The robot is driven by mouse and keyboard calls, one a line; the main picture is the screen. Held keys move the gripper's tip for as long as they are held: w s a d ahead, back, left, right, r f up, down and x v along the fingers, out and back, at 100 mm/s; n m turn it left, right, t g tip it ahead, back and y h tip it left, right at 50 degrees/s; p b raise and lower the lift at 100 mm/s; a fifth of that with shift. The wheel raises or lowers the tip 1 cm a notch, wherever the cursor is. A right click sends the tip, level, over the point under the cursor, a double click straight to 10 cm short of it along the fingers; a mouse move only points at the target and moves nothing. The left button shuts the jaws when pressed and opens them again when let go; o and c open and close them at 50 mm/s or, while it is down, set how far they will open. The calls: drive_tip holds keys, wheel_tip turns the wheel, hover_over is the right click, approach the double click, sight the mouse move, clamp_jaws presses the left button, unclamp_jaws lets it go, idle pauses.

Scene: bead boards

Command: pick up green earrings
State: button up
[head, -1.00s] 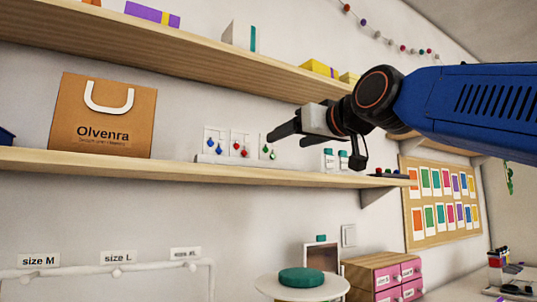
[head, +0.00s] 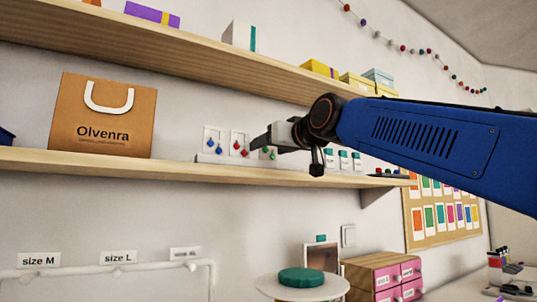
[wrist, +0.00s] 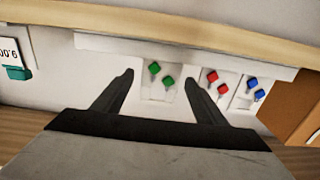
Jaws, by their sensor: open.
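The green earrings (wrist: 161,75) hang on a small white card in the wrist view, between the two fingers of my gripper (wrist: 158,80). In the head view the green earrings (head: 268,154) show just beside the fingertips of my gripper (head: 262,143). The jaws are open with nothing held between them. Whether the fingers reach past the card's sides or stop short of it I cannot tell. Red earrings (head: 240,149) and blue earrings (head: 214,146) hang on cards to the left on the same white stand.
The cards stand on a wooden shelf (head: 190,165), with another shelf (head: 180,54) above. A brown Olvenra bag (head: 103,118) stands to the left. Small teal-topped items (head: 344,156) stand right of the earrings, under my arm.

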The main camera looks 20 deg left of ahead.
drive_tip(key=shift+w+a, duration=0.3)
drive_tip(key=c, duration=1.4)
drive_tip(key=shift+r, duration=0.1)
